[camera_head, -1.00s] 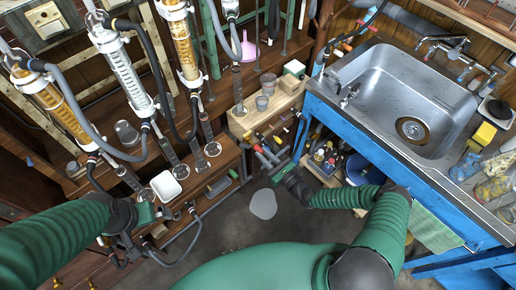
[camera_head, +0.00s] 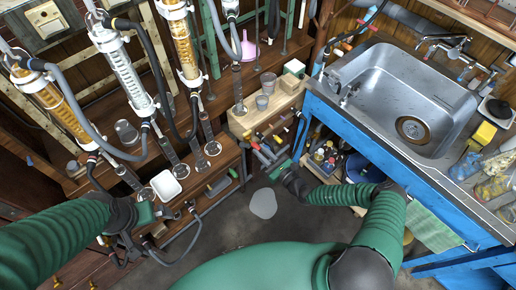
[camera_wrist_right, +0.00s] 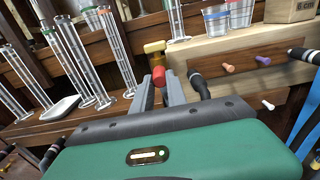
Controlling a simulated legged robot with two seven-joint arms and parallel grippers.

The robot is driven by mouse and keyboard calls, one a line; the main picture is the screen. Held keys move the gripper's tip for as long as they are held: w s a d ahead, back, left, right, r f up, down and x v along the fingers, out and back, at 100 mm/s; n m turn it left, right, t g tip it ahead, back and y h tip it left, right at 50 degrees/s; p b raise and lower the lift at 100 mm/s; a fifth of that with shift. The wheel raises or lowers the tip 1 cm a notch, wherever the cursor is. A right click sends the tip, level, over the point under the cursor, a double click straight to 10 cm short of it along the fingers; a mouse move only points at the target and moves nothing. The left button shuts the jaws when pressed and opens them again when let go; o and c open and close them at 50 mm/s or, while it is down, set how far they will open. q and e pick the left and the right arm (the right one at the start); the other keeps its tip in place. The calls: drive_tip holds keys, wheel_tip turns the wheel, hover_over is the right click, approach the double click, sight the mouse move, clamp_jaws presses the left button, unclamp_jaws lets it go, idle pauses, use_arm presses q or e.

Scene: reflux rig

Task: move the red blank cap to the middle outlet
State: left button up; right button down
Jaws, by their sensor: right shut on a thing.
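The red blank cap (camera_wrist_right: 160,76) is between the fingertips of my right gripper (camera_wrist_right: 159,90), which is shut on it. In the right wrist view the cap is just in front of a brass fitting (camera_wrist_right: 155,48); I cannot tell whether they touch. A black hose end (camera_wrist_right: 197,80) is close to the right of the fingers. In the head view my right gripper (camera_head: 264,155) is by the front of the wooden bench, its tips small there. My left gripper (camera_head: 122,245) is at lower left near the dark hoses; its jaws are not clear. I cannot tell which fitting is the middle outlet.
A wooden block (camera_head: 248,122) with beakers (camera_head: 267,82) stands above the fittings. Orange, purple and white pegs (camera_wrist_right: 228,68) stick out from its front. Glass cylinders (camera_head: 213,147) and a white tray (camera_head: 166,185) stand to the left. A blue sink stand (camera_head: 345,133) is at right.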

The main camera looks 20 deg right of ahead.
drive_tip(key=shift+w+a, duration=0.15)
drive_tip(key=shift+w, duration=0.1)
idle(0.7)
drive_tip(key=c, duration=1.3)
unclamp_jaws()
drive_tip(key=shift+o, duration=0.2)
